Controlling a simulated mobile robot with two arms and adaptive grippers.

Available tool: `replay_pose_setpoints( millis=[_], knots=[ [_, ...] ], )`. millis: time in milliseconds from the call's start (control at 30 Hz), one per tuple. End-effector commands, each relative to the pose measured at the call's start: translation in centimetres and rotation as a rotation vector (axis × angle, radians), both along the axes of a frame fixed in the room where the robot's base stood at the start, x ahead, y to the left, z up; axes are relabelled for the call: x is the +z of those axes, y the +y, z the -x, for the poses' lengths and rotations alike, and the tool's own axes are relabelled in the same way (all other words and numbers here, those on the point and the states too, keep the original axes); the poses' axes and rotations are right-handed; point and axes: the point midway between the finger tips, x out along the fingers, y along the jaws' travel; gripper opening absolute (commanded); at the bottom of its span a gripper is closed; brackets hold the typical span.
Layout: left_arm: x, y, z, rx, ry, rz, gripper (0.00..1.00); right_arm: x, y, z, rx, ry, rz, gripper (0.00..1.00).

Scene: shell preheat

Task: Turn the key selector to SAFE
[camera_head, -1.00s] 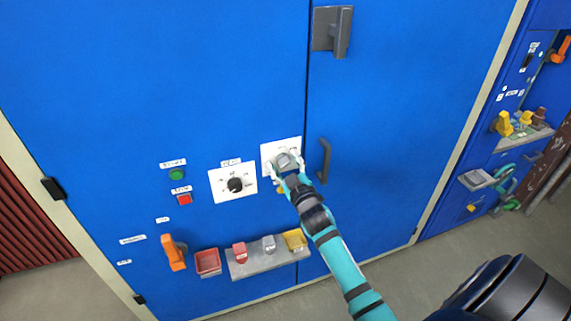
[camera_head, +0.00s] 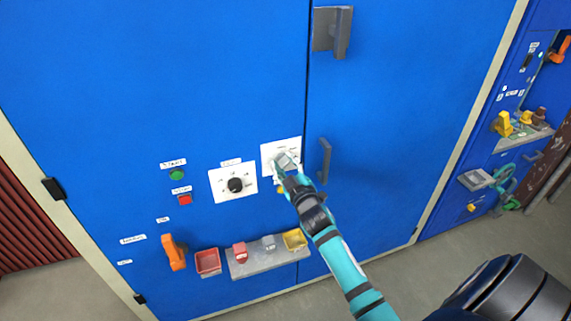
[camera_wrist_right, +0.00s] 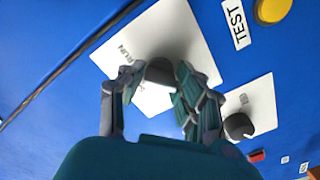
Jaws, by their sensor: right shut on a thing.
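The key selector is a grey knob (camera_wrist_right: 160,71) on a white plate (camera_head: 270,148), at the cabinet's middle beside the door seam. The word RUN reads on the plate in the right wrist view; I cannot read SAFE. My right gripper (camera_head: 284,164) is at the plate, shut on the knob. In the right wrist view its fingers (camera_wrist_right: 155,80) lie on both sides of the knob and hide part of it. My left gripper is not in view.
A second white plate with a black dial (camera_head: 236,185) is just left. A green button (camera_head: 176,174) and a red button (camera_head: 185,199) are further left. A door handle (camera_head: 324,160) stands close right of my gripper. A shelf (camera_head: 262,262) with coloured items is below.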

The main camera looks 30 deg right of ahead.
Motion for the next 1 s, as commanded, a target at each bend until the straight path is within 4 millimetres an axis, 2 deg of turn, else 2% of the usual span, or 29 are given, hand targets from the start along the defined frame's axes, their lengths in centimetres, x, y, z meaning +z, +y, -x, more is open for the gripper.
replay_pose_setpoints(
  millis=[600, 1000],
  knots=[
    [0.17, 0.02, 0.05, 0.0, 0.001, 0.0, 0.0, -0.08, 0.02, 0.0, 0.001, 0.133, 0.55, 0.01],
    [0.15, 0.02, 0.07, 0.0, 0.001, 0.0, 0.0, -0.1, 0.01, 0.01, 0.001, 0.192, 0.79, 0.01]
  ],
)
